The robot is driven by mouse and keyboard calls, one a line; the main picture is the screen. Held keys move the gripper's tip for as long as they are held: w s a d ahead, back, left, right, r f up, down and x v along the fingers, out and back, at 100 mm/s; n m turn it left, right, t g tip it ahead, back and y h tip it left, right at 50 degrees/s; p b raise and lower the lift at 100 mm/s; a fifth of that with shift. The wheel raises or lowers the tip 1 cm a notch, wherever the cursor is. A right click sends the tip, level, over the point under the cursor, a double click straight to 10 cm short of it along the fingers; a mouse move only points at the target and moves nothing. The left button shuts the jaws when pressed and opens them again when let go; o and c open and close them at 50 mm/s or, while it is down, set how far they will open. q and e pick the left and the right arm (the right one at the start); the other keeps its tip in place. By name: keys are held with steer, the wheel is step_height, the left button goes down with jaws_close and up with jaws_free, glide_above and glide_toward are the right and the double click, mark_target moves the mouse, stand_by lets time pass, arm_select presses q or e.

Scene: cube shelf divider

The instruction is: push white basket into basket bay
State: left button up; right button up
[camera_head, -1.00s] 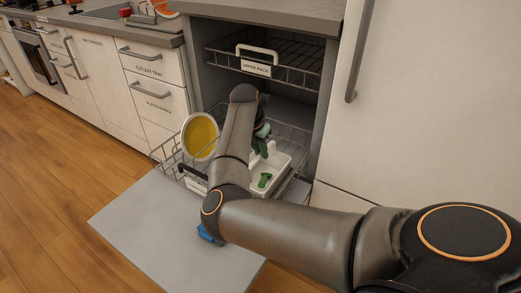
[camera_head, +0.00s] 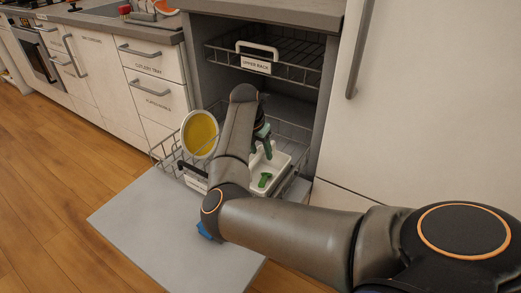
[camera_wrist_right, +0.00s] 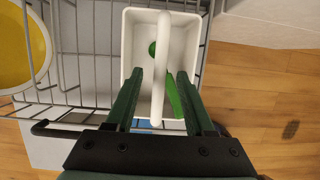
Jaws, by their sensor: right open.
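The white basket (camera_head: 284,172) is a small open rectangular bin in the pulled-out lower rack (camera_head: 167,151). Its arched white handle (camera_wrist_right: 160,60) shows in the right wrist view. Green items (camera_wrist_right: 175,96) lie inside it. My right gripper (camera_head: 262,150) is over the basket, fingers pointing down. In the right wrist view the two dark green fingers (camera_wrist_right: 161,80) stand apart, with the handle between them and a gap on each side. The basket bay cannot be made out; my right arm covers part of the rack. My left gripper is not in view.
A yellow-faced white plate (camera_head: 200,134) stands in the lower rack, left of my right arm. The upper rack (camera_head: 270,74) hangs above my gripper. The lowered door (camera_head: 150,225) lies in front. A blue object (camera_head: 204,231) shows partly beneath my arm.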

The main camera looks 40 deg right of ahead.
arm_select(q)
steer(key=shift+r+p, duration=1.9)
arm_select(e)
steer(key=shift+v, duration=2.5)
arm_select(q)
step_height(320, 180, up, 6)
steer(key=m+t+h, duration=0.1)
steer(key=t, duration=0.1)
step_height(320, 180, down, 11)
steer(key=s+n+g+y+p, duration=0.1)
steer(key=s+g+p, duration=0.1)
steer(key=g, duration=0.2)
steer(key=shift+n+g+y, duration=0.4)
arm_select(e)
steer(key=w+v, duration=0.1)
steer(key=v, duration=1.1)
steer(key=shift+s+a+r, duration=0.2)
steer(key=shift+s, duration=0.3)
